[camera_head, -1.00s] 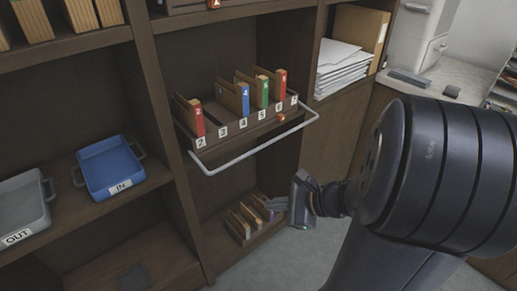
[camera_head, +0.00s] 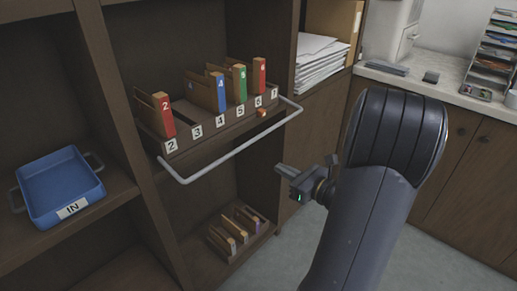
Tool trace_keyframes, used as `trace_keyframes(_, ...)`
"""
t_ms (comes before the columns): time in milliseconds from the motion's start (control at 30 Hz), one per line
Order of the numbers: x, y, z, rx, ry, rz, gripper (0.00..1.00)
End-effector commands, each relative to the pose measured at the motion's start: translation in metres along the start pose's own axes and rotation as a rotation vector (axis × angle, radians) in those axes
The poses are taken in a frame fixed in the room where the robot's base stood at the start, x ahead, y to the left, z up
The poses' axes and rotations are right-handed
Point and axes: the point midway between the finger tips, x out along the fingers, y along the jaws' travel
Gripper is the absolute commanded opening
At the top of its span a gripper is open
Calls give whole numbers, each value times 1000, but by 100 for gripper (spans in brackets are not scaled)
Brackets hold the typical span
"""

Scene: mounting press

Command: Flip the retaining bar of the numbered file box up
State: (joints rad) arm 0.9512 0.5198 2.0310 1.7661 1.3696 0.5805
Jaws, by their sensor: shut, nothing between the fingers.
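The numbered file box (camera_head: 205,133) is a brown wooden box on the middle shelf, with white number labels on its front. Several files stand in it: red ones marked 2 and 6, a blue 4 and a green 5. The retaining bar (camera_head: 235,152) is a pale metal U-shaped rod. It sticks out in front of the box, below its front top edge. My gripper (camera_head: 279,169) is shut and empty. In the picture it appears just below the right part of the bar, apart from it; the depth between them is hard to judge.
A blue IN tray (camera_head: 62,188) sits on the shelf at left. A lower shelf holds a small rack of files (camera_head: 235,232). Stacked papers (camera_head: 320,62) lie at upper right. The space right of the bar is open.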

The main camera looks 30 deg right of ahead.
Motion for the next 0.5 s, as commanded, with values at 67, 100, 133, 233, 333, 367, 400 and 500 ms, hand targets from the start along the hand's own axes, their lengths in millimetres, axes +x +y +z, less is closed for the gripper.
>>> trace_keyframes(67, 1, 0, 0, -1, 1, 1, 0)
trace_keyframes(100, 2, 0, 0, -1, 1, 1, 0)
trace_keyframes(133, 3, 0, 0, -1, 0, 2, 0)
trace_keyframes(233, 11, 1, -1, -2, 1, 5, 0)
trace_keyframes(333, 24, 2, -1, -2, 1, 6, 0)
trace_keyframes(367, 29, 2, -1, -2, 1, 7, 0)
trace_keyframes(400, 36, 2, -2, -2, 2, 7, 0)
trace_keyframes(500, 55, 2, -1, -2, 2, 8, 0)
